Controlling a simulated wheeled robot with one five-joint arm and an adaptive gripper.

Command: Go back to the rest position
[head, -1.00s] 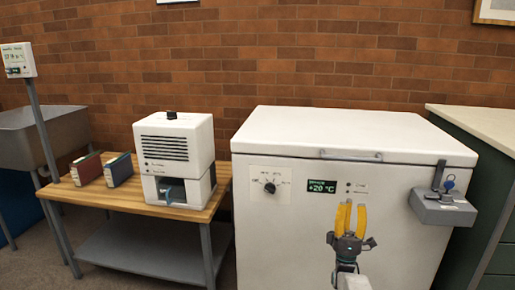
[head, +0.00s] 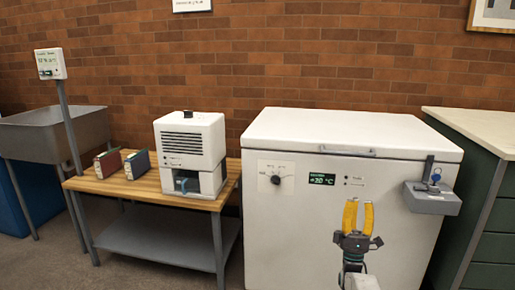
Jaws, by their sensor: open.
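My gripper (head: 357,216) shows in the head view in front of the white chest freezer (head: 290,225). Its two yellow fingers point up and stand apart, with nothing between them. The freezer lid (head: 350,130) is shut. A dial (head: 276,180) and a small green-lit display (head: 322,179) are on the freezer's front. A grey lock box with a blue key (head: 432,197) is on the freezer's right side.
A wooden-topped bench (head: 140,189) on the left bears a white machine (head: 190,145), a red box (head: 107,164) and a blue box (head: 137,164). A grey sink (head: 40,135) stands far left. A green cabinet (head: 490,200) stands right. Floor shows before the bench.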

